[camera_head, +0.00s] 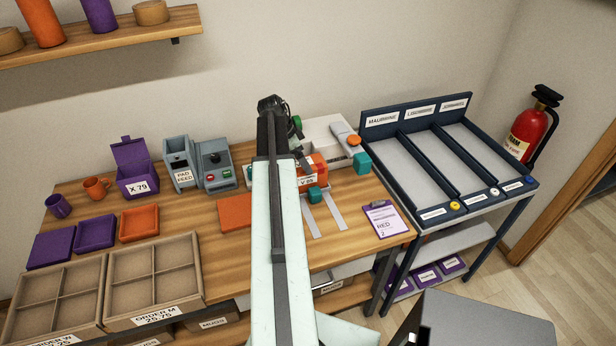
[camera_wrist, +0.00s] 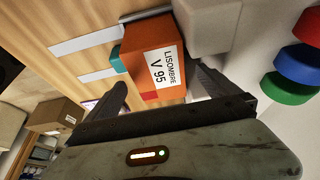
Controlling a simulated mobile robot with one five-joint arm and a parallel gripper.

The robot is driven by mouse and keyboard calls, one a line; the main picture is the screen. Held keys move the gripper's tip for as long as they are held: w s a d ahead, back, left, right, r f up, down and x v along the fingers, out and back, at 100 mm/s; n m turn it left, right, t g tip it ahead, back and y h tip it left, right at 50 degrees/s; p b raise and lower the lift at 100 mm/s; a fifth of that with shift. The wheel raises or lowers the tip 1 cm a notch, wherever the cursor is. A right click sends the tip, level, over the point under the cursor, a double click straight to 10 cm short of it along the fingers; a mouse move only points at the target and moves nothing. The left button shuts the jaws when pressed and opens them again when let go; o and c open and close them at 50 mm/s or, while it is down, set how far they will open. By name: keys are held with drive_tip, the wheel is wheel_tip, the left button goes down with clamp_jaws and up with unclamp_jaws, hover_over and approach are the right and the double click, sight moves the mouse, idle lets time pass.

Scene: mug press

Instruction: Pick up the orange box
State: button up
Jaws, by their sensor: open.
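The orange box (camera_wrist: 138,44) carries a white label reading "LISOMBRE V 95" in the wrist view. It also shows in the head view (camera_head: 317,162), partly hidden behind my arm. A teal piece (camera_wrist: 117,60) is at its left side in the wrist view, and a grey block (camera_wrist: 208,22) is close at its upper right. My gripper (camera_wrist: 162,88) is open and empty. Its fingers point toward the box, one on each side in the picture; I cannot tell whether they touch it.
The white machine (camera_head: 325,130) stands behind the box. A teal block (camera_head: 361,163) and a clipboard (camera_head: 385,220) are to the right. A flat orange piece (camera_head: 235,212) lies left of my arm. A dark three-lane rack (camera_head: 432,165) stands farther right.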

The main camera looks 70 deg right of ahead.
drive_tip(key=shift+x, duration=0.85)
drive_tip(key=shift+w+r, duration=0.1)
drive_tip(key=b+x, duration=0.5)
drive_tip(key=shift+a, duration=0.15)
drive_tip(key=shift+f, duration=0.3)
drive_tip(key=shift+c, duration=0.3)
drive_tip(key=c, duration=1.7)
drive_tip(key=shift+o, duration=0.2)
drive_tip(key=shift+r, duration=0.1)
wheel_tip(320, 180, up, 19)
drive_tip(key=p, duration=1.8)
drive_tip(key=shift+f, duration=0.25)
